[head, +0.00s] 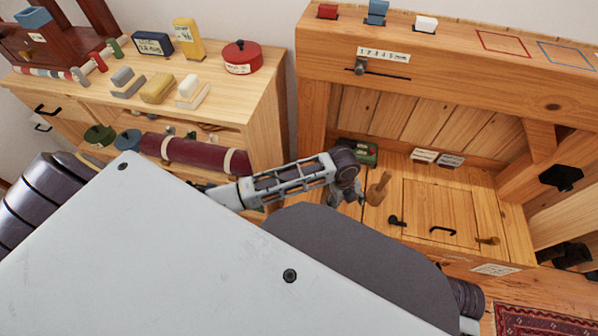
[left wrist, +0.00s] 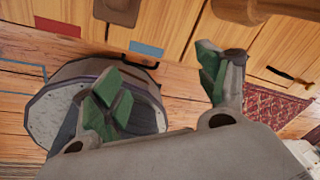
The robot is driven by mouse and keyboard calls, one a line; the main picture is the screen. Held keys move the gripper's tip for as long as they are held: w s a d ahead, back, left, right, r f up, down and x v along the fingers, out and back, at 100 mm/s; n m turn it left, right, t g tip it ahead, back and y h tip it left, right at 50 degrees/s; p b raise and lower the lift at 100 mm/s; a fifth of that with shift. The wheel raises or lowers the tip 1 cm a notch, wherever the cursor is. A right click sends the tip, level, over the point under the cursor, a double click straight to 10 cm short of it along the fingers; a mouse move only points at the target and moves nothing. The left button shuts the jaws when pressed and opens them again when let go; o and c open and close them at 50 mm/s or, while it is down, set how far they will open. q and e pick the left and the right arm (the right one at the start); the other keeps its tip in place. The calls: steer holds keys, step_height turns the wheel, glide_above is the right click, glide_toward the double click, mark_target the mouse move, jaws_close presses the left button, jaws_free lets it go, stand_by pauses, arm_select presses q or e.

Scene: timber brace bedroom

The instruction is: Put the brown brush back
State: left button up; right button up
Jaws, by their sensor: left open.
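A tan-brown wooden piece (head: 379,188) with a narrow upper end stands on the light wood surface of the right-hand bench; it may be the brown brush, but its bristles cannot be made out. My left gripper (head: 345,192) is just to the left of it, partly hidden by my own arm. In the left wrist view my left gripper (left wrist: 165,90) has its green-padded fingers wide apart with nothing between them. A rounded brown wooden shape (left wrist: 250,9) shows at the top edge there, beyond the fingers. My right gripper is not in view.
A green box (head: 362,153) lies behind the gripper, against the bench's back. A hatch with a black handle (head: 442,231) and small labelled blocks (head: 437,158) are to the right. A cabinet top (head: 215,98) at left holds several blocks and a red tin (head: 242,57).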

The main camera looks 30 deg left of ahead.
arm_select(q)
steer(key=s+a+r+n+t, duration=0.1)
steer(key=s+a+n, duration=0.4)
steer(key=n, duration=0.6)
steer(key=s+a+r+n+t, duration=0.1)
steer(key=s+a+n, duration=0.3)
steer(key=s+n, duration=0.5)
steer(key=n, duration=0.3)
steer(key=shift+s+a+r+y, duration=0.25)
steer(key=shift+a+r+y, duration=0.05)
steer(key=shift+a+r, duration=0.1)
